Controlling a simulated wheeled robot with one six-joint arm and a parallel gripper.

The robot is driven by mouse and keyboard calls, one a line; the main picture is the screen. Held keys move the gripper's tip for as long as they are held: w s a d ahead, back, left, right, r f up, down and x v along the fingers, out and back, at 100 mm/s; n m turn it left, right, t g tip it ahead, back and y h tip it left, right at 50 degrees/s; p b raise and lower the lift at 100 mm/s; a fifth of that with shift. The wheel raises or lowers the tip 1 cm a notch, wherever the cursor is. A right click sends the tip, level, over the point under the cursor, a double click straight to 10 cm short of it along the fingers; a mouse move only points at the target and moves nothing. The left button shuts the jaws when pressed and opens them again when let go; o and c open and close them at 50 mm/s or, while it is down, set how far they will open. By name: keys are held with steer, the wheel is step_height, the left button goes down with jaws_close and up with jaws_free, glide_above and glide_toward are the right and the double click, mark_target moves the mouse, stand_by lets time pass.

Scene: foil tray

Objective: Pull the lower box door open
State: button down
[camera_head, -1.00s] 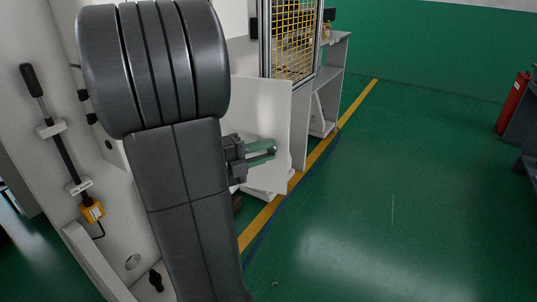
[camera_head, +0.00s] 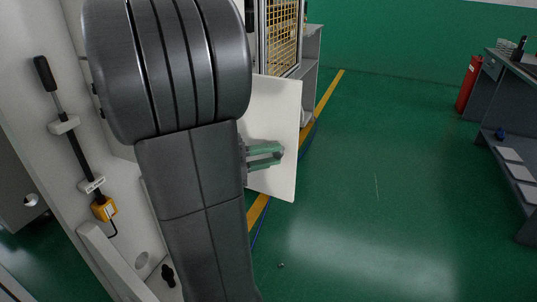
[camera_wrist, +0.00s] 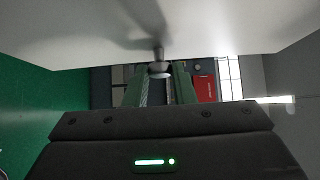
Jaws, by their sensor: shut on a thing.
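The lower box door (camera_head: 272,104) is a plain white panel that stands out from the box at an angle, right of my dark arm in the head view. Its hinge side is hidden by my arm. In the wrist view the door (camera_wrist: 90,28) fills the top, with a small round metal knob (camera_wrist: 159,69) on it. My gripper (camera_head: 281,155) has green fingers and lies against the door's face at mid height. In the wrist view my gripper (camera_wrist: 158,82) is shut on the knob, one finger on each side.
A yellow mesh guard (camera_head: 284,32) and a grey bench (camera_head: 312,50) stand behind the door. A red extinguisher (camera_head: 468,84) and a dark workbench (camera_head: 505,100) are at the right. The green floor (camera_head: 370,190) between is clear.

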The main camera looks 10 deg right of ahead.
steer(key=c, duration=1.2)
jaws_free()
steer(key=shift+w, duration=0.1)
steer(key=shift+c, duration=0.2)
steer(key=shift+a, duration=0.1)
steer(key=s+a, duration=0.2)
steer(key=a, duration=1.1)
steer(key=shift+a+p, duration=0.3)
steer(key=shift+p, duration=0.05)
steer(key=shift+d, duration=0.1)
steer(key=d, duration=0.4)
steer(key=w+d, duration=0.1)
steer(key=d, duration=0.4)
steer(key=w+d, duration=0.1)
steer(key=d, duration=0.3)
steer(key=shift+d+b, duration=0.3)
steer(key=shift+b, duration=0.05)
